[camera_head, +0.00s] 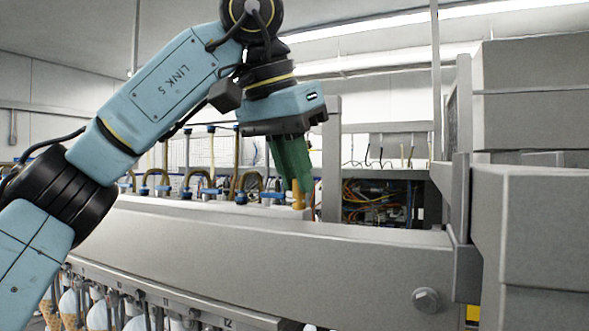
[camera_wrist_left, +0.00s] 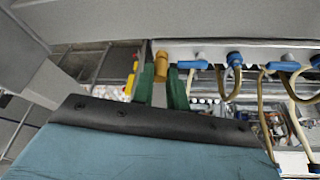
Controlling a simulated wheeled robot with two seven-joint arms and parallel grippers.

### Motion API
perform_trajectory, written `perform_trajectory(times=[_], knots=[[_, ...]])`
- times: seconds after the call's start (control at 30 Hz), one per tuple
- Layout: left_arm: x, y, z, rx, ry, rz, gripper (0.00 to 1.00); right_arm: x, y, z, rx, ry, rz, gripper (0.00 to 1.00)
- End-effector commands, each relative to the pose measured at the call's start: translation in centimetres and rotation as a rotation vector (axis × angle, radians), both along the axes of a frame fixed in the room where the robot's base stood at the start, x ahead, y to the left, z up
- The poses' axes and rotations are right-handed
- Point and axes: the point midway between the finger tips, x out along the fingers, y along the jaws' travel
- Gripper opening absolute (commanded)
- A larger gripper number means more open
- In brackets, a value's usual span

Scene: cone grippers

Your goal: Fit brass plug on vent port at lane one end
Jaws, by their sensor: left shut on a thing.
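My left gripper (camera_head: 296,184) reaches down from above with its green fingers near the right end of the long grey beam. The fingers are shut on a small brass plug (camera_head: 298,197), whose lower part shows below the fingertips at the beam's top edge. In the left wrist view, the brass plug (camera_wrist_left: 161,66) sits between the two green fingertips (camera_wrist_left: 162,83), in front of the pale rail. The vent port itself cannot be made out. I cannot tell whether the plug touches a port or is just above it. My right gripper is not in view.
Blue fittings with yellowish hoses (camera_head: 198,184) line the rail (camera_wrist_left: 262,48) beside the plug. A grey upright (camera_head: 331,160) stands just right of my gripper. Large grey housings (camera_head: 530,220) fill the right side. Cones (camera_head: 98,313) hang under the beam (camera_head: 270,255).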

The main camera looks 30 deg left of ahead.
Motion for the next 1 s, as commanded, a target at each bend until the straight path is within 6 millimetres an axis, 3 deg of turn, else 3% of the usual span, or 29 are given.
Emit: perform_trajectory(times=[0.1,0.13,0.33,0.5,0.63,1.0], knots=[[0.0,0.0,0.0,0.0,0.0,0.0,0.0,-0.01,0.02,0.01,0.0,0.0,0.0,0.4],[0.0,0.0,0.0,0.0,0.0,0.0,0.16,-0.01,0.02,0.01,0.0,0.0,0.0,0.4],[0.0,0.0,0.0,0.0,0.0,0.0,0.4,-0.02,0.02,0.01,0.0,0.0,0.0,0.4],[0.0,0.0,0.0,0.0,0.0,0.0,0.4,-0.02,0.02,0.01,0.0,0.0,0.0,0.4],[0.0,0.0,0.0,0.0,0.001,0.0,0.55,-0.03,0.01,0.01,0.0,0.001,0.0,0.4],[0.0,-0.02,0.43,0.0,0.0,-0.001,0.55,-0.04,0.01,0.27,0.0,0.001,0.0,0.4]])
